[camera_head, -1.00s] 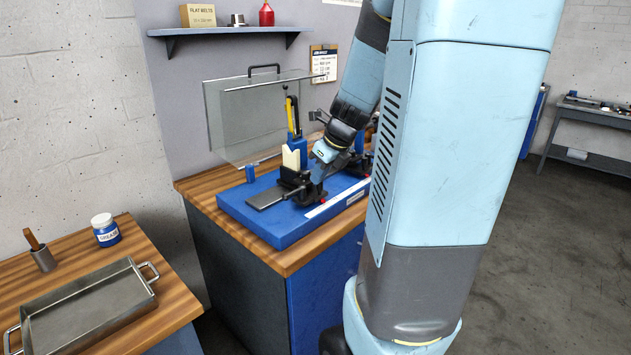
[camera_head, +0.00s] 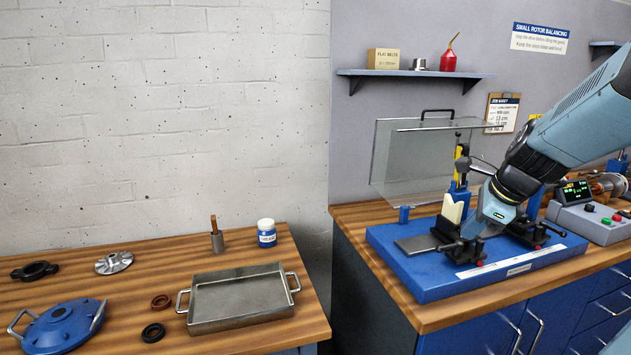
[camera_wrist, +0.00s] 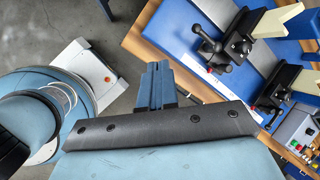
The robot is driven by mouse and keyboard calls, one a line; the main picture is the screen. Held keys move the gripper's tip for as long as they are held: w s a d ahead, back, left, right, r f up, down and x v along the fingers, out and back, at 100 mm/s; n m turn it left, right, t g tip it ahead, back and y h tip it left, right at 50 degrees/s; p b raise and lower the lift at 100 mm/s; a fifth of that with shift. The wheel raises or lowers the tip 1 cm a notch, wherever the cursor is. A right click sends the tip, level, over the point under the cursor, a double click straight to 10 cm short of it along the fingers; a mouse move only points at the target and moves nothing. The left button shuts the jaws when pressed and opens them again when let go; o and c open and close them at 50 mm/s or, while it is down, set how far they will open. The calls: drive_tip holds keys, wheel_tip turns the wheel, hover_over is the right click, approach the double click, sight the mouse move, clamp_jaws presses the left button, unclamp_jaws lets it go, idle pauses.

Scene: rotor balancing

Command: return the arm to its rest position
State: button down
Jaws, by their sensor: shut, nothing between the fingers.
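My arm reaches in from the right of the head view, and my gripper (camera_head: 468,232) shows in front of the balancing rig on the blue base plate (camera_head: 430,284). In the wrist view my gripper (camera_wrist: 157,68) has its two blue fingers together with nothing between them. The fingers point toward the front edge of the bench, with grey floor behind them. From the head view I cannot tell the gap between my gripper and the rig.
The rig's black clamps (camera_wrist: 238,46) and the control box (camera_head: 590,224) stand close by. A glass guard (camera_head: 415,160) stands behind the rig. The left bench holds a metal tray (camera_head: 240,305), a grease jar (camera_head: 267,233) and a blue cover (camera_head: 62,328). A shelf (camera_head: 410,74) hangs above.

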drive_tip(key=s+a+r+n+h, duration=0.1)
drive_tip(key=s+a+n, duration=0.4)
drive_tip(key=n, duration=0.6)
drive_tip(key=s+a+r+n+h, duration=0.1)
drive_tip(key=s+a+r+n, duration=0.3)
drive_tip(key=s+n, duration=0.5)
drive_tip(key=n, duration=0.3)
drive_tip(key=shift+a+r+t, duration=0.3)
drive_tip(key=shift+a, duration=0.05)
